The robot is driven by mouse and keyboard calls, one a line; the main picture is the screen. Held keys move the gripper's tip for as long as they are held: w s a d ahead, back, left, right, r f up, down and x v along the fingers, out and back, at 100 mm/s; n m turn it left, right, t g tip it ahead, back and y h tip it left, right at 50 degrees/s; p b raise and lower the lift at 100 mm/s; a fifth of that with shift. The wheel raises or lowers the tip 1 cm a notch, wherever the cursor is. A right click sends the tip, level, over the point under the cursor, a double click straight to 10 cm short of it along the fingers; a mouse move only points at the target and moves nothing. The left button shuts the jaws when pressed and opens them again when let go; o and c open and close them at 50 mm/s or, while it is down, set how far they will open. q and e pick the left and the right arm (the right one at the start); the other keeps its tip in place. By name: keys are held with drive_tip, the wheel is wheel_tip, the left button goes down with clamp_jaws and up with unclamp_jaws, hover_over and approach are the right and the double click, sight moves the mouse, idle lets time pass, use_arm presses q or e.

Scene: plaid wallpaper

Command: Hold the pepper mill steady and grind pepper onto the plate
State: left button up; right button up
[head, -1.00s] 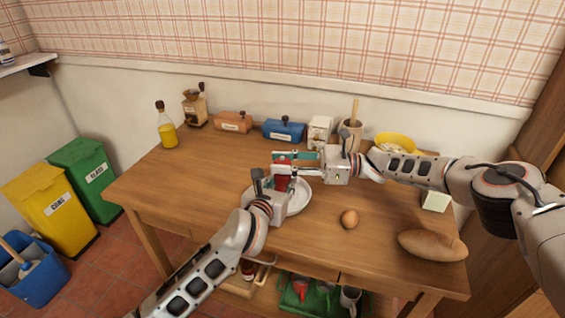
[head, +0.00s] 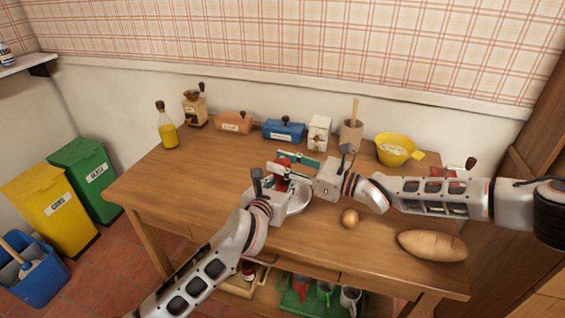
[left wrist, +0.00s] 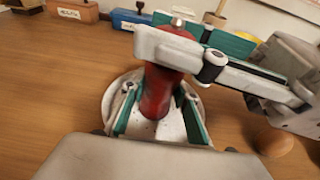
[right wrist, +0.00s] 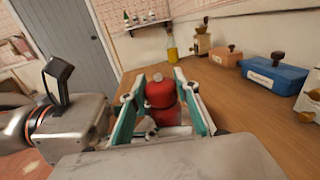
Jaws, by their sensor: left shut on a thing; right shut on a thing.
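The red pepper mill (head: 282,183) stands upright over the white plate (head: 298,205) on the wooden table. It also shows in the left wrist view (left wrist: 158,92) and in the right wrist view (right wrist: 160,95). My left gripper (head: 284,190) is shut on the mill's lower body from the front. My right gripper (head: 292,165) is shut around the mill's top from the right side. The grippers hide much of the mill and plate in the head view. I cannot tell whether the mill's foot touches the plate.
An egg (head: 349,218) and a bread loaf (head: 432,246) lie on the right. A yellow bowl (head: 398,150), a utensil pot (head: 351,135), a blue box (head: 283,130), an orange box (head: 234,123), a coffee grinder (head: 195,106) and an oil bottle (head: 167,128) line the back. The table's left side is clear.

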drive_tip(key=shift+d+m+t+h, duration=0.1)
drive_tip(key=shift+m+t+h, duration=0.4)
drive_tip(key=shift+m+t, duration=0.3)
drive_tip(key=o, duration=1.1)
drive_tip(key=v, duration=1.2)
drive_tip(key=shift+o, duration=0.3)
